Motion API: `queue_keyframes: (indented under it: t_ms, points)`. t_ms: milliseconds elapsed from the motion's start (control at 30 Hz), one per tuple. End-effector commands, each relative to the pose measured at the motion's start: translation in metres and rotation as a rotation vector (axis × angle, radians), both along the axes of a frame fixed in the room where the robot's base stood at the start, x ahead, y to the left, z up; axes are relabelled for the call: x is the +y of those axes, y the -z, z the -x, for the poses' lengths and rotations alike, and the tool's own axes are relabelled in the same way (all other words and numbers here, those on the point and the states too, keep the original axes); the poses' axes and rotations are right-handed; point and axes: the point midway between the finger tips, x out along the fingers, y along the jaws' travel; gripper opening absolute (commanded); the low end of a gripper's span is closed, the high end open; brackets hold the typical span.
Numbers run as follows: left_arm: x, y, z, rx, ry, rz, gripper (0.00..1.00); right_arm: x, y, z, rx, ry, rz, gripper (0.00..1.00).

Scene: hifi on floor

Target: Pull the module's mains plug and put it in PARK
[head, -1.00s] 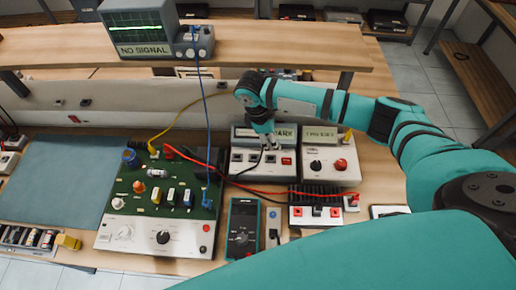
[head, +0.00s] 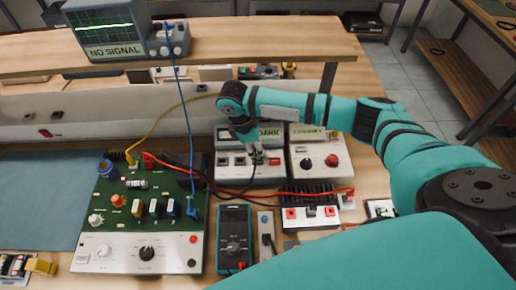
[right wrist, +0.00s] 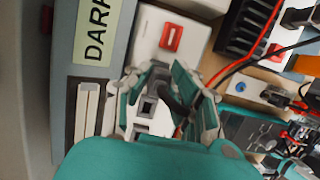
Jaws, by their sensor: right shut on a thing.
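The module, a green circuit board (head: 140,205) on a white base with knobs, stands left of centre in the head view. My right gripper (head: 254,158) is over the front of a white socket box (head: 232,174) with a partly covered sign. In the right wrist view my right gripper (right wrist: 170,92) is shut on a dark plug (right wrist: 175,106), partly hidden by the fingers. A black cord (head: 246,187) curves from there toward the module. I cannot tell whether the plug is seated in a socket. The word PARK is not clearly readable. My left gripper is out of view.
A white box with a red button (head: 331,160) stands right of the socket box. A finned black unit (head: 308,192), a multimeter (head: 234,238) and a grey strip with a blue dot (head: 266,228) are in front. Red and yellow leads cross the bench. A blue-grey mat (head: 40,195) is bare.

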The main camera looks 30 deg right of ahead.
Motion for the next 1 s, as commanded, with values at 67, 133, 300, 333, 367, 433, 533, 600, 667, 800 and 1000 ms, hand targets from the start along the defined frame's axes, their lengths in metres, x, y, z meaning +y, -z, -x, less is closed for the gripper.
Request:
queue_keyframes:
  t_ms: [67, 133, 300, 333, 367, 433, 533, 600, 667, 800, 1000]
  points:
    - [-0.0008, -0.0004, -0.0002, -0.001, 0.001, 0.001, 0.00, 0.0000, -0.0007, -0.0001, 0.000, 0.000, 0.000, 0.00]
    - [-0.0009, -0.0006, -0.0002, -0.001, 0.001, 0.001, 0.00, 0.0000, -0.0008, -0.0001, 0.000, 0.000, 0.000, 0.00]
    - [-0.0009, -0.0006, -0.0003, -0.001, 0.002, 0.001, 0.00, -0.0001, -0.0008, -0.0002, -0.001, 0.000, 0.000, 0.00]
    - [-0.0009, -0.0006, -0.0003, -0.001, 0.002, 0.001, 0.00, 0.0000, -0.0008, -0.0001, -0.001, 0.000, 0.000, 0.00]
    - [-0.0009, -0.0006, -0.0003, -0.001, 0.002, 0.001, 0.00, -0.0001, -0.0008, -0.0002, -0.001, 0.000, 0.000, 0.00]
    - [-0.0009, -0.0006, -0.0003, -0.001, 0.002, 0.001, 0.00, 0.0001, -0.0008, -0.0001, -0.001, 0.000, 0.000, 0.00]
    - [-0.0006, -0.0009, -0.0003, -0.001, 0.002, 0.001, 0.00, 0.0001, -0.0008, -0.0001, -0.001, 0.000, 0.000, 0.00]
    - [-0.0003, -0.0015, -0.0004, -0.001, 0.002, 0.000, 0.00, 0.0001, -0.0009, -0.0001, 0.000, 0.000, 0.000, 0.00]
    - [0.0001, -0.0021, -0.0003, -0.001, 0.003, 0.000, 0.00, 0.0001, -0.0010, -0.0002, 0.000, 0.000, 0.000, 0.00]
    - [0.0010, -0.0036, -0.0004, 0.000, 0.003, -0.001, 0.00, 0.0002, -0.0012, -0.0002, -0.001, 0.000, 0.000, 0.00]
    - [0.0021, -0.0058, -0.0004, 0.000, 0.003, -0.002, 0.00, 0.0003, -0.0012, -0.0002, -0.001, -0.001, 0.000, 0.00]
